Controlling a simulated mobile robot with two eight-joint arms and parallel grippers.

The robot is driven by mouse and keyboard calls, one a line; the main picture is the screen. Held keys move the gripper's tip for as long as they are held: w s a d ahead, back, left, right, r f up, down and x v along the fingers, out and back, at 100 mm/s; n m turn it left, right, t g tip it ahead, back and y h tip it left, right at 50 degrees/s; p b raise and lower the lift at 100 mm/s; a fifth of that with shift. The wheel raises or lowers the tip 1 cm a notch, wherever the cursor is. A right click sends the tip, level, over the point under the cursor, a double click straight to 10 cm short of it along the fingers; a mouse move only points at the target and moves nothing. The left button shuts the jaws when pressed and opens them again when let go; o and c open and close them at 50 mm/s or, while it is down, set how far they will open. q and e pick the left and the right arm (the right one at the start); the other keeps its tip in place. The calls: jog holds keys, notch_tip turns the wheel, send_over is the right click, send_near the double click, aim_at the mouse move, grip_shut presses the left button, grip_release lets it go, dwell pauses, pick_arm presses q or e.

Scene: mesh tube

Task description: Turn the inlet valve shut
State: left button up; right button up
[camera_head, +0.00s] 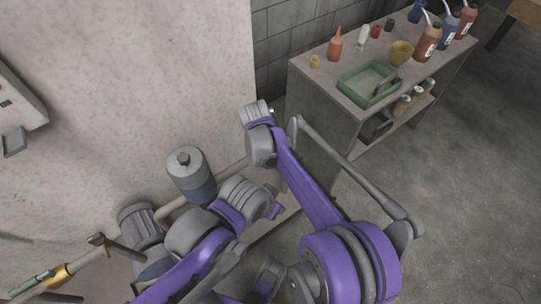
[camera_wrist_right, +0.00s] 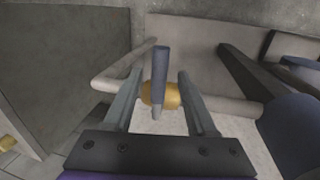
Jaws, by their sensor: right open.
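In the right wrist view, a brass valve body (camera_wrist_right: 172,95) sits on a pale horizontal pipe (camera_wrist_right: 232,105). Its blue-grey lever (camera_wrist_right: 160,64) points up in the picture, across the pipe. My right gripper (camera_wrist_right: 160,76) is open, with one finger on each side of the lever and a gap on both sides. I cannot tell how deep the lever lies between the fingers. In the head view, my purple arms hide this valve and the right gripper. Another brass valve (camera_head: 60,275) with a green handle shows at the lower left. My left gripper is not in view.
Motor-like grey cylinders (camera_head: 140,224) and an upright tank (camera_head: 187,168) stand by the wall. A bench (camera_head: 335,91) at upper right holds bottles and a green tray (camera_head: 352,91). A dark body (camera_wrist_right: 290,122) lies right of the valve. The floor at right is clear.

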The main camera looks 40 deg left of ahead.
notch_tip(320, 180, up, 10)
jog(key=s+p, duration=0.1)
jog(key=s, duration=0.1)
jog(key=shift+a+f, duration=0.15)
jog(key=shift+a, duration=0.15)
jog(key=shift+w, duration=0.1)
